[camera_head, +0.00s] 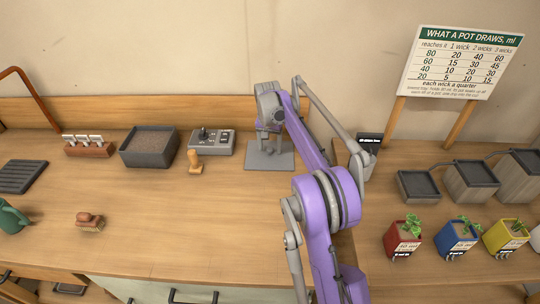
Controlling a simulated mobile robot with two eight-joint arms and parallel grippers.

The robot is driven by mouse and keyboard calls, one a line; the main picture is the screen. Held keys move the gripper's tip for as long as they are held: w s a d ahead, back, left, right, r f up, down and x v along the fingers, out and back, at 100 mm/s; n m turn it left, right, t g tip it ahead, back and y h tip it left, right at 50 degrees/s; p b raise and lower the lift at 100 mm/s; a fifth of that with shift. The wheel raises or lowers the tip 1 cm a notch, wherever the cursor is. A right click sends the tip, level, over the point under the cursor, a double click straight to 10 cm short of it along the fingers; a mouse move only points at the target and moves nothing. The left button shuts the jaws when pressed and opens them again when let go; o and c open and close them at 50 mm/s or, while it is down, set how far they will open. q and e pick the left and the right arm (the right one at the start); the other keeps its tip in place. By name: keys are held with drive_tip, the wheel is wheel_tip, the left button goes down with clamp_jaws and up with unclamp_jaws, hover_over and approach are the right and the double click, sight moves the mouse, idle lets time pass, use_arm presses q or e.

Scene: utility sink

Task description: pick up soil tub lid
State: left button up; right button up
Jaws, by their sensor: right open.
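A flat grey plate, which looks like the soil tub lid (286,161), lies on the wooden counter in the middle of the camera_head view. My right gripper (269,148) points down over it at the end of my purple arm. Its jaws are open, with the fingertips low over the middle of the plate; I cannot tell whether they touch it or straddle a knob. The gripper hides part of the plate. The dark grey soil tub (148,162) stands to the left, uncovered, with brown soil inside. My left gripper is not in view.
A grey control box (212,144) and a small tan wooden piece (195,163) stand between tub and plate. A brush (89,221) lies front left, a dark ribbed panel (22,176) far left. Coloured pots, including a red one (402,243), stand right. The front middle counter is clear.

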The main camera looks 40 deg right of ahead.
clamp_jaws()
idle(0.3)
